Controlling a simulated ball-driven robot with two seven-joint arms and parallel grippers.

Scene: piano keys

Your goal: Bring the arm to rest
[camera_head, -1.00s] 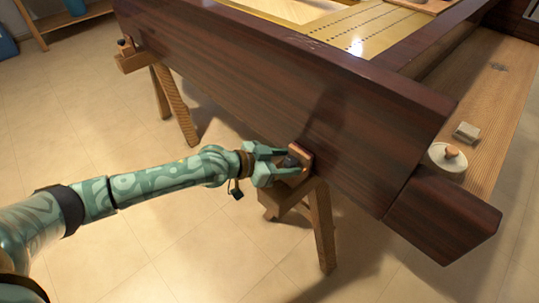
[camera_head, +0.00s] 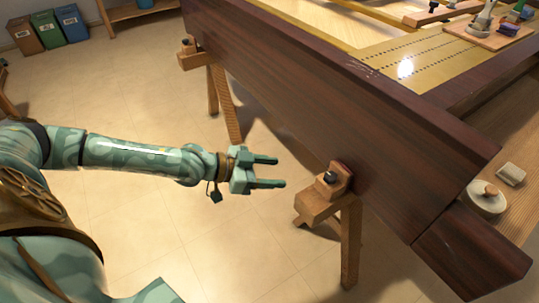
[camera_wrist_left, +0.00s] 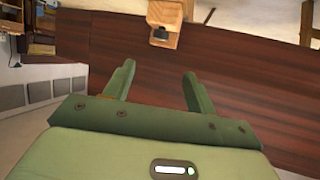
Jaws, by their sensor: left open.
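My left arm (camera_head: 130,154) comes in from the left with a green patterned sleeve. My left gripper (camera_head: 280,172) is open and empty, in the air over the floor, apart from the piano. Its two fingers also show spread in the left wrist view (camera_wrist_left: 158,85). A wooden clamp block with a dark knob (camera_head: 330,180) sits against the dark piano side (camera_head: 370,140), to the right of the fingertips. A wooden block also shows in the left wrist view (camera_wrist_left: 164,22), beyond the fingers. My right gripper is not in view.
Wooden trestle legs (camera_head: 350,240) stand under the piano. A second clamp block (camera_head: 190,53) is at its far left end. A round lidded pot (camera_head: 484,198) and a small block (camera_head: 511,174) are on the bench at right. Colored bins (camera_head: 48,30) stand at back left. The tiled floor (camera_head: 240,250) is open.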

